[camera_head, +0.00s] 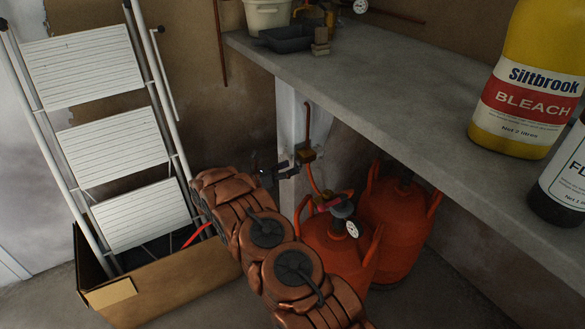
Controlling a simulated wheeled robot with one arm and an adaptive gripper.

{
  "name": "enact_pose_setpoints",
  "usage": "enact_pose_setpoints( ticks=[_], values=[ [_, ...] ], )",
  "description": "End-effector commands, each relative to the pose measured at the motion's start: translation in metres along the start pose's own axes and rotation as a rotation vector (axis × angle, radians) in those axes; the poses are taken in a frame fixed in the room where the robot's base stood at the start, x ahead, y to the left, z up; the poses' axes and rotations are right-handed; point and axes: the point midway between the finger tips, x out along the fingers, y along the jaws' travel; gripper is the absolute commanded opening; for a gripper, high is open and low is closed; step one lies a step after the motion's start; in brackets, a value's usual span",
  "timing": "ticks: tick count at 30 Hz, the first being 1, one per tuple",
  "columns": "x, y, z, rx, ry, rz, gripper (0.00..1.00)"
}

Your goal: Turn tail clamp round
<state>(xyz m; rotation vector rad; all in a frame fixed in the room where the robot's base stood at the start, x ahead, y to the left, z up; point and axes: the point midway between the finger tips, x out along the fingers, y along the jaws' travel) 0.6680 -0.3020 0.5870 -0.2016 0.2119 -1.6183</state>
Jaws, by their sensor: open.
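My copper-coloured arm reaches up from the bottom of the view, and its wrist end is beside the bench leg. My gripper (264,173) shows only as small dark parts just right of the wrist, open, close to the pipe fitting on the leg. A brass fitting (306,155) sits there, with a copper pipe above it and a small purplish part (281,167) to its left. An orange hose (312,177) runs down from it towards a gas cylinder (326,246) with a gauge. I cannot tell which small part is the tail clamp. Contact is too small to tell.
A grey bench (380,95) runs along the right, carrying a yellow bleach bottle (525,85), another bottle (567,175) and a black tray (288,38). A second orange cylinder (397,215) stands below. A stepladder (112,140) stands in a cardboard box (165,292) at left.

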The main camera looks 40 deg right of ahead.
Motion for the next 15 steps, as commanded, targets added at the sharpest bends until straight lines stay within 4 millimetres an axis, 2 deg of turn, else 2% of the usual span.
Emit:
enact_pose_setpoints(
  ticks=[6,15],
  values=[
    [0.016,0.0,-0.001,0.0,0.001,0.0,0.61],
    [0.018,0.0,0.0,0.0,0.0,0.001,0.61]
  ],
)
